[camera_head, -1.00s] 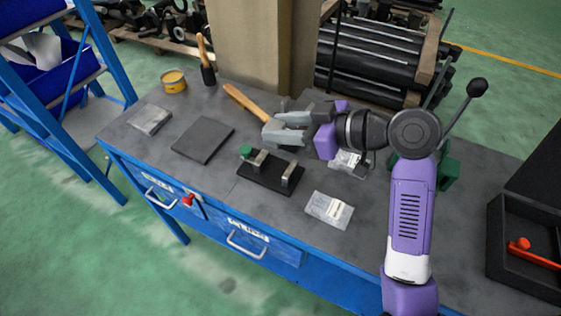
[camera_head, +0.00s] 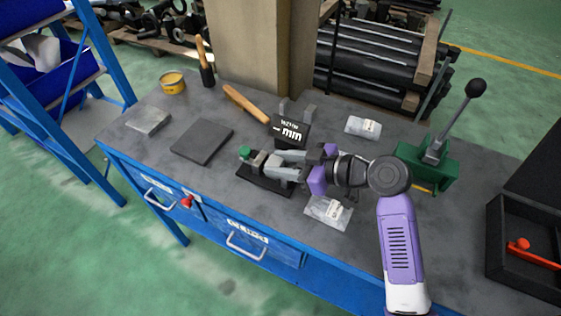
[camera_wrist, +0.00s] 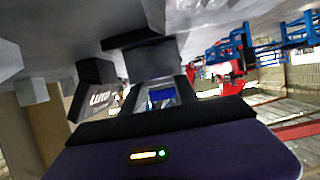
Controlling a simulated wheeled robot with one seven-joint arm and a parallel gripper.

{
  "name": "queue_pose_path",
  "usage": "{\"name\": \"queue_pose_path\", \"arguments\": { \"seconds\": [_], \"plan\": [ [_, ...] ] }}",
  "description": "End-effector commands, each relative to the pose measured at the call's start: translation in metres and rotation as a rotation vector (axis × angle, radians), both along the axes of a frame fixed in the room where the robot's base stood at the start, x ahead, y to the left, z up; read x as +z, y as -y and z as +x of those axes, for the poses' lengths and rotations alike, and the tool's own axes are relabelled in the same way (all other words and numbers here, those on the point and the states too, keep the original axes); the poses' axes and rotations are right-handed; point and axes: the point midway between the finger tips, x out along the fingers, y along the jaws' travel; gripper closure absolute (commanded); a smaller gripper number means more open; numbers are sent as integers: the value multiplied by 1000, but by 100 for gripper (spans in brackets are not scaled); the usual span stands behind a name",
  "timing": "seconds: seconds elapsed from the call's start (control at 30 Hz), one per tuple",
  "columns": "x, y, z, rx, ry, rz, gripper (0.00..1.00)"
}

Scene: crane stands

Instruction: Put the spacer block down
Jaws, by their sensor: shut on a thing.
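My gripper (camera_head: 272,166) is low over the black fixture base (camera_head: 262,186), pointing left, shut on the spacer block. In the head view the fingers largely hide the block, and I cannot tell whether it touches the base. In the wrist view a grey block face (camera_wrist: 152,60) shows just ahead between the fingers, with a dark strip beyond it; I take it for the spacer block. The fixture's green knob (camera_head: 245,152) stands just left of the fingertips. Its metal posts are partly hidden by my gripper.
A black stand with two grey prongs and "mm" lettering (camera_head: 290,131) stands close behind my gripper. A dark plate (camera_head: 202,140) lies left, a mallet (camera_head: 246,103) behind. A labelled packet (camera_head: 330,213) lies in front, a green lever press (camera_head: 428,165) right.

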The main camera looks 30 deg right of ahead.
Motion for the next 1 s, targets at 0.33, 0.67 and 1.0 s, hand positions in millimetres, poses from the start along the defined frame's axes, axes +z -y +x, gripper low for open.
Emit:
{"name": "queue_pose_path", "arguments": {
  "seconds": [0.33,0.67,1.0],
  "plan": [
    [-1,0,0,0,0,0,42],
    [3,0,0,-1,0,0,42],
    [22,33,-43,-5,2,-1,42]
  ]
}}
